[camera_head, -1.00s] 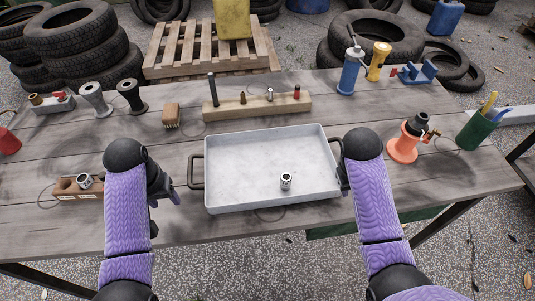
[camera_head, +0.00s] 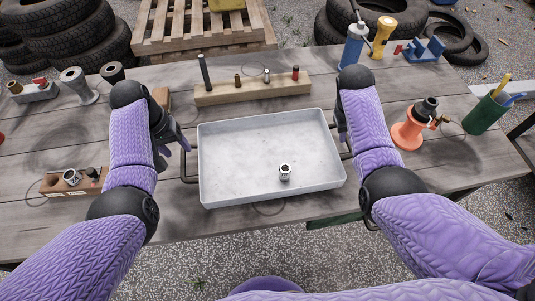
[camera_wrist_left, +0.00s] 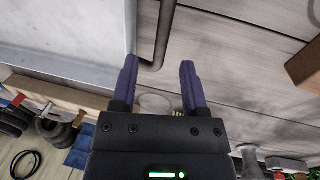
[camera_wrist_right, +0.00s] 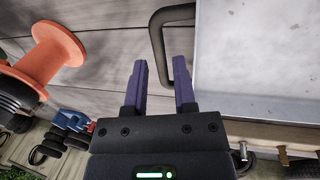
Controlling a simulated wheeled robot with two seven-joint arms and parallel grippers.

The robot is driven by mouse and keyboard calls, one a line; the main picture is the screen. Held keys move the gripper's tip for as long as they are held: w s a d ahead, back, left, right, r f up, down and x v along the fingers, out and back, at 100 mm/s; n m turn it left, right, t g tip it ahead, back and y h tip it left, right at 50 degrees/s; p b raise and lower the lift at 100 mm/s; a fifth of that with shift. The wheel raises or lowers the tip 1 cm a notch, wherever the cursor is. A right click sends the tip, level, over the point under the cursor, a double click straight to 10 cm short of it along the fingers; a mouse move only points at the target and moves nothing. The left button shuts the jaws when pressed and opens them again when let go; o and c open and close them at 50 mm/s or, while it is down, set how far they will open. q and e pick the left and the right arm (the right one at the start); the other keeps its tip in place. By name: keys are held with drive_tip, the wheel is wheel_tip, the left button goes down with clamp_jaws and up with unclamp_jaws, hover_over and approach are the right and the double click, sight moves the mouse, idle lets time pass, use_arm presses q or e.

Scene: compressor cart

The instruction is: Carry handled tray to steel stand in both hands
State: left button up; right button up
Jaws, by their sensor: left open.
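The handled tray (camera_head: 230,130) is a shallow pale grey tray on the wooden table, with a dark bar handle at each short end. A small metal fitting (camera_head: 285,172) stands in it. My left gripper (camera_head: 172,150) is open beside the left handle (camera_head: 184,168); in the left wrist view that handle (camera_wrist_left: 164,35) reaches in between the fingertips (camera_wrist_left: 158,66). My right gripper is mostly hidden behind its arm in the head view. In the right wrist view its fingers (camera_wrist_right: 159,62) are apart, with the right handle (camera_wrist_right: 156,30) between them. I cannot make out the steel stand.
A wooden block with several pegs (camera_head: 250,92) lies behind the tray. An orange spool-like part (camera_head: 408,133) and a green cup (camera_head: 487,113) stand to the right. A small block with fittings (camera_head: 75,182) lies left of my left arm. Tyres and a pallet are beyond the table.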

sight(182, 155)
use_arm(q)
drive_tip(key=shift+d+f, duration=0.2)
drive_tip(key=shift+f, duration=0.9)
drive_tip(key=shift+d+f, duration=0.2)
drive_tip(key=shift+f, duration=0.85)
use_arm(e)
drive_tip(key=shift+x, duration=2.2)
use_arm(q)
drive_tip(key=shift+c, duration=0.3)
use_arm(e)
drive_tip(key=shift+c, duration=0.3)
use_arm(q)
drive_tip(key=c, duration=0.5)
use_arm(e)
clamp_jaws()
use_arm(q)
clamp_jaws()
drive_tip(key=shift+w, duration=0.1)
